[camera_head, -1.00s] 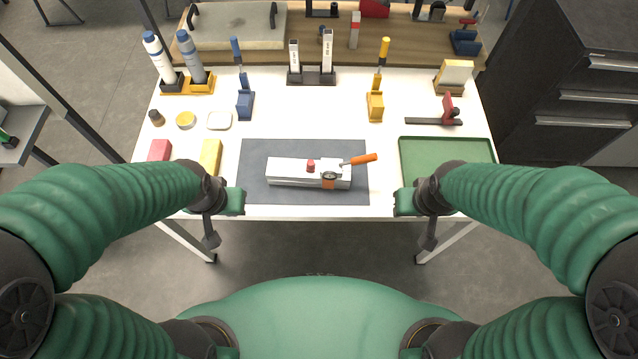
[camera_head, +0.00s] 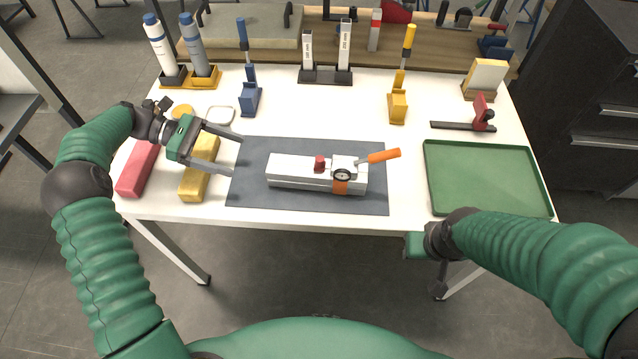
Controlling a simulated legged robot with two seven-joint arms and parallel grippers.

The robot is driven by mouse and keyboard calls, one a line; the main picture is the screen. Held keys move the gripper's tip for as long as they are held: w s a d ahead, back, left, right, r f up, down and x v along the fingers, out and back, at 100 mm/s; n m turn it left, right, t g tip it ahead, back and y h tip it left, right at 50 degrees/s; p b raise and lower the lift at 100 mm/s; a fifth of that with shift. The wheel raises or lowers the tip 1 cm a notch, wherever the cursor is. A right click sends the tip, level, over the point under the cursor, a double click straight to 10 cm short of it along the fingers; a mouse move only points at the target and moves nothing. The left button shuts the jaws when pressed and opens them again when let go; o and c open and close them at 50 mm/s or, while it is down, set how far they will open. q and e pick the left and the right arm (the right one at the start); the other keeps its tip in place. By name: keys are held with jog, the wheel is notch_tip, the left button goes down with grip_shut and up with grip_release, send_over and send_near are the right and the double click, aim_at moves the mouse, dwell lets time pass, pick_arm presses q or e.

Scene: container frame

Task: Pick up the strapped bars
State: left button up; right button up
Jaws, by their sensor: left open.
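The strapped bars (camera_head: 295,171) are a pale white bundle lying lengthwise on the dark grey mat (camera_head: 255,198). A red knob, a round gauge, an orange band and an orange-handled lever sit on the bundle's top and right part. My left gripper (camera_head: 237,155) is above the table, left of the bars, over the yellow block. Its two fingers are apart and point right toward the bars, with nothing between them. My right gripper (camera_head: 416,245) hangs in front of the table's front edge, right of the bars. Its fingers do not show clearly.
A red block (camera_head: 138,168) and a yellow block (camera_head: 199,181) lie at the left front. A green tray (camera_head: 490,205) lies at the right. Blue (camera_head: 249,98) and yellow (camera_head: 397,104) stands, bottles (camera_head: 160,50) and a red-topped tool (camera_head: 482,115) are farther back.

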aim_at(268, 166)
pick_arm(q)
jog(key=x, duration=1.1)
jog(key=shift+r+b, duration=0.1)
jog(key=shift+b, duration=0.25)
jog(key=x, duration=0.4)
jog(key=shift+w+d+f+b, duration=0.15)
jog(key=shift+d+f+b, duration=0.15)
jog(key=shift+b, duration=0.1)
jog(key=shift+d+f, duration=0.15)
jog(key=shift+d, duration=0.3)
grip_shut()
